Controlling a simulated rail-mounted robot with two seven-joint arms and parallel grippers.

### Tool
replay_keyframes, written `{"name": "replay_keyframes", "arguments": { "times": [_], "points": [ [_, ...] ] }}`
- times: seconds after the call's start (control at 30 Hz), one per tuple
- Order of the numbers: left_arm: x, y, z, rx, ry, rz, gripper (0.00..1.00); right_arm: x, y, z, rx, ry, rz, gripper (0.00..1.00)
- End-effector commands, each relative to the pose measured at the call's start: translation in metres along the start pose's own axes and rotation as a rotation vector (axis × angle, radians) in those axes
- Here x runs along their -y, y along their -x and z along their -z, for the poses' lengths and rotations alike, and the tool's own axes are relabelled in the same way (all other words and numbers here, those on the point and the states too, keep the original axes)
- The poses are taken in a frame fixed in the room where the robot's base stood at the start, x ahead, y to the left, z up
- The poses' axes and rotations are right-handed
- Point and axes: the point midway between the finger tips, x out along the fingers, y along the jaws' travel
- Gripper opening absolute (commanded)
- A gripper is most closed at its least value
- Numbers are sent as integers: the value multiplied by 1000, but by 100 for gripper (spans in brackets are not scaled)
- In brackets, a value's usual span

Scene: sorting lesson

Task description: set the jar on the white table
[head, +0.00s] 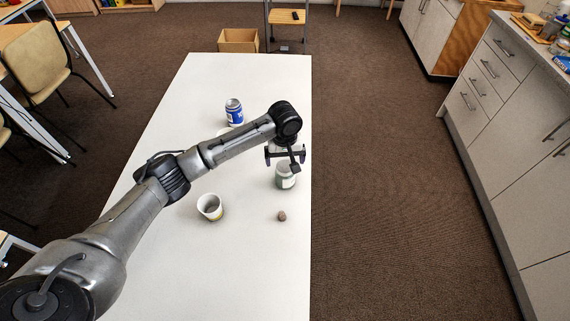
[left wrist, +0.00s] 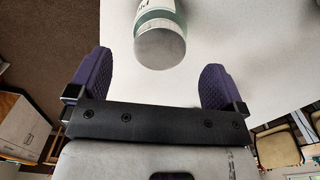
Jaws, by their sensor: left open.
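The jar (head: 286,177), greenish with a pale label, stands upright on the white table (head: 240,270) near its right edge. My left gripper (head: 285,156) is open just above and behind the jar in the head view, partly covering its top. In the left wrist view the jar (left wrist: 160,42) shows its grey end and pale label at the top of the picture. There it lies between the lines of the two purple-padded fingers of my left gripper (left wrist: 156,72), with visible gaps on both sides. My right gripper is not in view.
A blue and white can (head: 234,111) stands farther back on the table. A white cup (head: 210,207) and a small brown block (head: 282,216) are nearer. A cardboard box (head: 238,40) sits on the floor behind. The table's front part is clear.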

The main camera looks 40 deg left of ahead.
Motion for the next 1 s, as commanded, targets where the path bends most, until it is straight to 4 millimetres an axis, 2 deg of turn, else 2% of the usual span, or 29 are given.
{"name": "replay_keyframes", "arguments": {
  "times": [0.03,0.1,0.33,1.0],
  "points": [
    [0,12,0,-1,-1,-2,97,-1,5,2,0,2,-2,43],
    [0,22,0,-1,-1,-2,97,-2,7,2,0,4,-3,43],
    [0,42,0,0,-1,-1,97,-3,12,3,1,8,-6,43],
    [0,46,0,0,-3,0,97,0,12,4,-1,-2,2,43]
  ]
}}
